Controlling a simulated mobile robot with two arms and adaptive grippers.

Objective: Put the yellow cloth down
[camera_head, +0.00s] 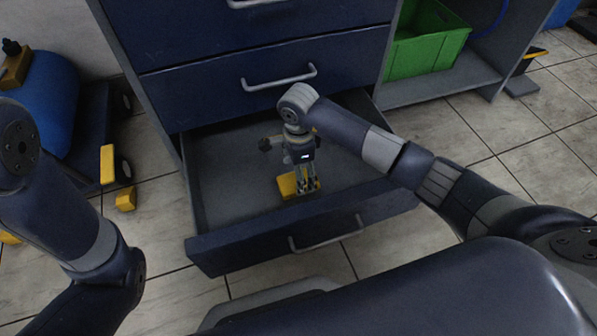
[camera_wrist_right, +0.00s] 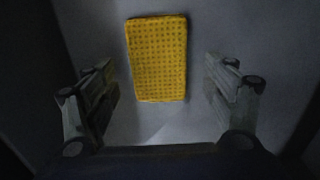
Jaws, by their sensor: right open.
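The yellow cloth (camera_head: 288,186) lies flat on the floor of the open drawer (camera_head: 235,190), partly hidden by my right gripper in the head view. The right wrist view shows it as a yellow dotted rectangle (camera_wrist_right: 157,58). My right gripper (camera_head: 308,187) points down into the drawer above and beside the cloth. In the right wrist view its two fingers (camera_wrist_right: 160,95) stand wide apart with nothing between them gripped, and the cloth is beyond them. My left arm shows at the left of the head view, but its gripper is out of frame.
The blue drawer cabinet (camera_head: 200,95) stands above the open drawer, with its closed drawers and handles. A green crate (camera_head: 425,50) sits on a shelf to the right. A blue tank (camera_head: 50,95) and a wheeled cart stand at the left. Tiled floor surrounds the drawer.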

